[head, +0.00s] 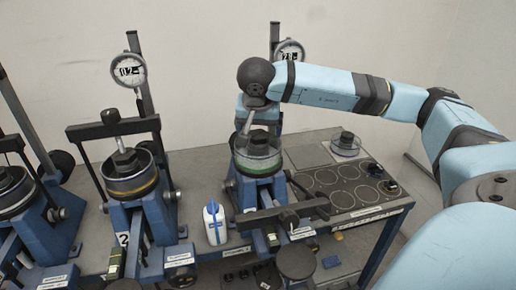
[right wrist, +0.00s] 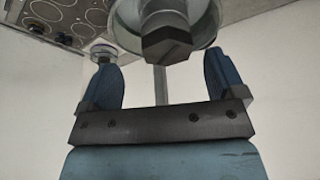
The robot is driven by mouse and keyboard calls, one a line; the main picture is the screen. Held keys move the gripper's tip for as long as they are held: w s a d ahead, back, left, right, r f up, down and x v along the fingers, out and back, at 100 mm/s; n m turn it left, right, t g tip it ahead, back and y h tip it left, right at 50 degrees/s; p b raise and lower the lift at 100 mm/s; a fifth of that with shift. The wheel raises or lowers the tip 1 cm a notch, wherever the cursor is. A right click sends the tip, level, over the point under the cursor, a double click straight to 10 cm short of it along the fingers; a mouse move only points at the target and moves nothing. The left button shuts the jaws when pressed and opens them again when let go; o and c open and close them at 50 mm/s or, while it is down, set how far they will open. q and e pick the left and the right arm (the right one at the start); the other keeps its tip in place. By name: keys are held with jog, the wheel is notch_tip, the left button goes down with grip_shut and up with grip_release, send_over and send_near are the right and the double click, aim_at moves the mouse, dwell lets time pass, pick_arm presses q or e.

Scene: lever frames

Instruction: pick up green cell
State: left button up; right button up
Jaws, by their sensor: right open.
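The green cell (head: 258,163) is a clear round dish with a green tint and a black hex knob on top. It sits on the blue lever frame right of centre in the head view. In the right wrist view the cell (right wrist: 207,20) is cut by the top edge, its dark knob (right wrist: 166,42) just beyond the fingers. My right gripper (right wrist: 163,65) is open and empty, with a blue finger on each side. In the head view my right gripper (head: 259,117) is above the cell, small and partly hard to make out. My left gripper is not in view.
A lever frame marked 2 holds a yellow-banded cell (head: 131,184); another frame stands at far left. Dial gauges (head: 129,70) rise behind. A white and blue bottle (head: 214,224) stands between frames. Another cell (head: 345,146) sits at right, behind a panel with circles (head: 341,199).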

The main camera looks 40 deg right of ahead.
aim_at(258, 134)
jog(key=x, duration=0.2)
jog(key=p+x, duration=0.1)
jog(key=x, duration=0.1)
jog(key=shift+w, duration=0.4)
jog(key=shift+w+d+f, duration=0.1)
jog(key=shift+f, duration=0.35)
jog(key=c, duration=1.4)
jog(key=shift+r, duration=0.1)
jog(key=shift+c, duration=1.2)
